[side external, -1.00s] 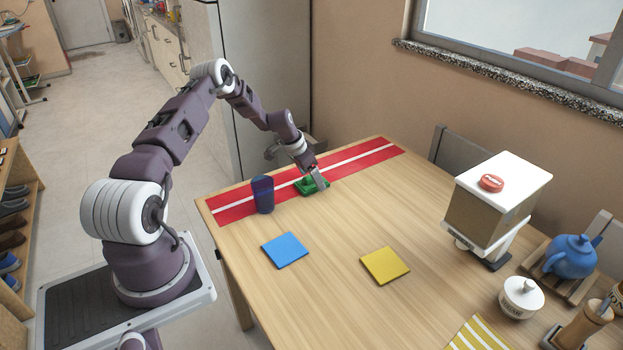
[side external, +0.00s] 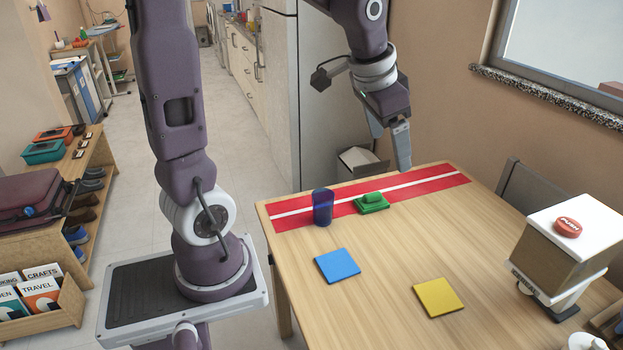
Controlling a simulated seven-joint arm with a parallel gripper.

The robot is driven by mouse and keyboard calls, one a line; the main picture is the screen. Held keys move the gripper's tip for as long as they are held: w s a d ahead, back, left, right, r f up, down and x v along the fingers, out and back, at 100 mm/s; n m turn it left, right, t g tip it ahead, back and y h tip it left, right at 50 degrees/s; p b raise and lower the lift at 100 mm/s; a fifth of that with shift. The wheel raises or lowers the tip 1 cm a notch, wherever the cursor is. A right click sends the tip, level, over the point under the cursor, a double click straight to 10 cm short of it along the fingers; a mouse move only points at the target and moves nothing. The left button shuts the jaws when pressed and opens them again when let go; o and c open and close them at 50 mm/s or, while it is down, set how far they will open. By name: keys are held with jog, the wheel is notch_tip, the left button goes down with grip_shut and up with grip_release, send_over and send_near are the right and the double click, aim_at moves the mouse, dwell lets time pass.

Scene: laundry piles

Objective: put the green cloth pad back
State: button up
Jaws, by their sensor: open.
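The green cloth pad (side external: 371,207) lies on the table at the near edge of the red strip, just right of the blue cup. A smaller green piece (side external: 373,198) sits on top of it. My gripper (side external: 390,155) is open and empty, raised above the far side of the table, above and slightly right of the green pad. It touches nothing. The blue pad (side external: 337,265) and the yellow pad (side external: 438,297) lie flat on the bare wood nearer the front.
A dark blue cup (side external: 322,207) stands upright at the left end of the red and white strip (side external: 435,186). The wood table (side external: 395,255) is clear between the pads and the strip.

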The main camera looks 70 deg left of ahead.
jog(key=s+d, duration=0.4)
jog(key=s, duration=0.5)
jog(key=s+d+r+n+t+h, duration=0.1)
jog(key=s+d, duration=0.3)
jog(key=s, duration=0.5)
jog(key=shift+s+d+r, duration=0.15)
jog(key=shift+s+d, duration=0.1)
jog(key=shift+d, duration=0.1)
